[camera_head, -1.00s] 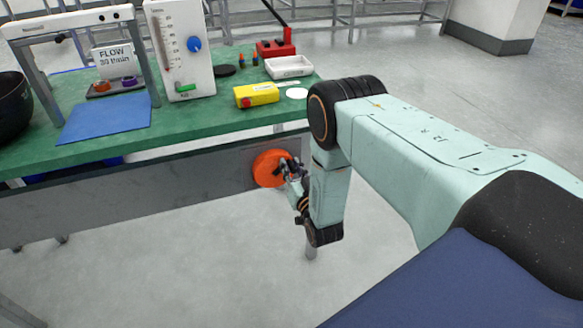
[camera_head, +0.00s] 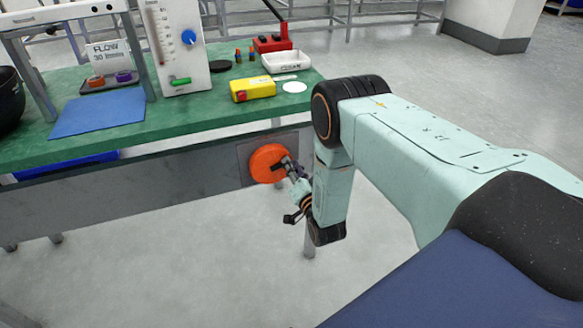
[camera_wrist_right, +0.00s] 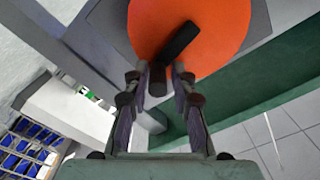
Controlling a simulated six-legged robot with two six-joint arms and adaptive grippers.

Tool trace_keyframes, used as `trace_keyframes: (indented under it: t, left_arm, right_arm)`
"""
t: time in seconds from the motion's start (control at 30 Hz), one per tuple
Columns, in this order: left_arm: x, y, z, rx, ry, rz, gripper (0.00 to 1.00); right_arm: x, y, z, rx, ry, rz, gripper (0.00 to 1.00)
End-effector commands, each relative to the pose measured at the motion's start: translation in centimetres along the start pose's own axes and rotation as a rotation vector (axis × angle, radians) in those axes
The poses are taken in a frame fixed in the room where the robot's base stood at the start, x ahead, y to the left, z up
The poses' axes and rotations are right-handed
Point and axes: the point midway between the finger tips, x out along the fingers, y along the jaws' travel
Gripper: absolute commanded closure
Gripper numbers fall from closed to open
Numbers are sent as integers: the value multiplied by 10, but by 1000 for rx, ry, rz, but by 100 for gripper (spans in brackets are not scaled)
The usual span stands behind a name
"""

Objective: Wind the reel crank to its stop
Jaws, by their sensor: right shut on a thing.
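The orange reel (camera_head: 264,163) is mounted on the grey front panel below the green bench top. It also fills the upper middle of the right wrist view (camera_wrist_right: 215,22). Its dark crank (camera_wrist_right: 178,44) crosses the reel's face, and the crank's handle end lies between the fingers. My right gripper (camera_head: 287,168) is at the lower right part of the reel's face. In the right wrist view the right gripper (camera_wrist_right: 159,78) is shut on the crank handle. The left gripper does not show.
The green bench (camera_head: 190,118) has a yellow box (camera_head: 253,90), a white tray (camera_head: 287,62), a blue mat (camera_head: 98,112) and a white flow meter (camera_head: 175,50) on it. A bench leg (camera_head: 309,238) stands behind my right arm. The floor in front is clear.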

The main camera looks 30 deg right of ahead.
Motion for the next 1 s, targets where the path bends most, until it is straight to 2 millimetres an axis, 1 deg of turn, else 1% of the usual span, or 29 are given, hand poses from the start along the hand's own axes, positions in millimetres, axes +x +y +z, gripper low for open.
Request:
trace_keyframes:
  t: [0.03,0.2,0.4,0.6,1.0]
  left_arm:
    - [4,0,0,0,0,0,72]
    - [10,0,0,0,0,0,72]
    - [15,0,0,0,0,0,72]
    - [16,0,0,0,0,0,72]
    - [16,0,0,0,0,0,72]
  right_arm:
    - [-3,6,6,32,-11,10,100]
    - [-3,11,10,138,-13,11,100]
    - [-4,13,13,221,-15,12,100]
    - [-4,14,15,260,-17,13,100]
    - [-5,14,17,267,-20,12,100]
